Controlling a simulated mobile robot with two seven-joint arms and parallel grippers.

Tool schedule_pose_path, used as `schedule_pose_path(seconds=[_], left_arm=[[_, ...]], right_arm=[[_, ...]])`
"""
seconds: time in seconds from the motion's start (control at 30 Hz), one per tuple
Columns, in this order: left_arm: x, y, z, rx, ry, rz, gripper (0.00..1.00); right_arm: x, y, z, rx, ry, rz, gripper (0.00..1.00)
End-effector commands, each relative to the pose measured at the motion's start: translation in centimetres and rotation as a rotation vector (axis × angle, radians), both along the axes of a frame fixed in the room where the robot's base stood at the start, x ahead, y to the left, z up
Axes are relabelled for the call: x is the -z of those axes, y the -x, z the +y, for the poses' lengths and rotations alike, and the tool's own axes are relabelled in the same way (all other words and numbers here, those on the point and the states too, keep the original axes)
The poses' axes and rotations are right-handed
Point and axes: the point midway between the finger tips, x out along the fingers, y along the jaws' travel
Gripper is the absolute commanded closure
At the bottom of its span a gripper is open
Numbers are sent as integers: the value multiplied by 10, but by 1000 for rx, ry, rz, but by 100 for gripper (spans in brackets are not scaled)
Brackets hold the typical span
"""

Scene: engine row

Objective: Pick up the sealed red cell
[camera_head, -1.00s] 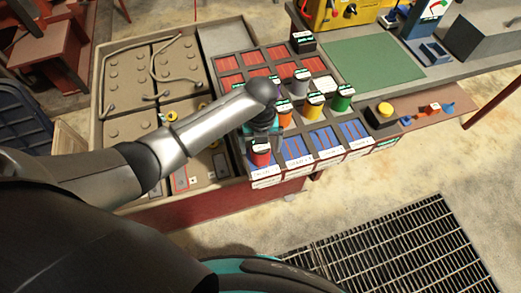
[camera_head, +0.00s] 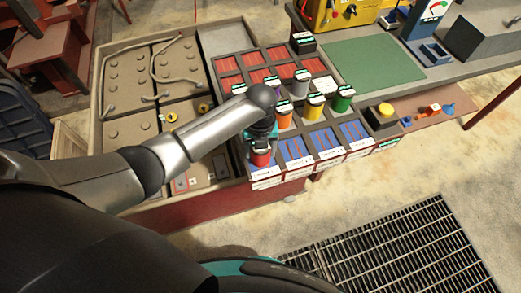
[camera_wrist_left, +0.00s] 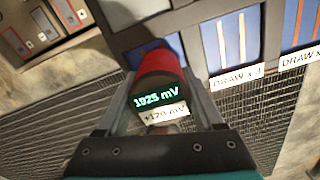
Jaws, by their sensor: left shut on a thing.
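The red cell (camera_head: 260,158) is at the near left corner of the divided rack, in the blue-floored front row. My left gripper (camera_head: 261,140) is over it, largely hidden by my wrist in the head view. In the left wrist view the red cell (camera_wrist_left: 156,61) is between the two fingers of the left gripper (camera_wrist_left: 160,98), which is shut on it. Its dark top shows "1925 mV" in green and a white label below. I cannot tell whether its base touches the rack floor. My right gripper is out of view.
Orange (camera_head: 284,116), yellow (camera_head: 314,107), green (camera_head: 342,99) and grey (camera_head: 300,83) cells stand close by in the rack (camera_head: 330,155). A green mat (camera_head: 375,66) lies beyond. A yellow button box (camera_head: 383,114) is to the right.

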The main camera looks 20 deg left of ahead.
Motion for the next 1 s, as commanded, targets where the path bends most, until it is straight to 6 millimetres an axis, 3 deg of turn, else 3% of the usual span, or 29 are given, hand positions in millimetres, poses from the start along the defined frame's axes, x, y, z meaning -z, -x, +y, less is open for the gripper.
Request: schedule_pose_path(seconds=[0.03, 0.3, 1.0], left_arm=[[0, 0, 0, 0, -1, 0, 70], [0, 0, 1, 0, -1, 0, 100], [-10, -2, 0, 0, 1, -4, 100]], right_arm=[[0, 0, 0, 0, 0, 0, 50], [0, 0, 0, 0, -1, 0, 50], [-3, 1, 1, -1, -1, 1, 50]])
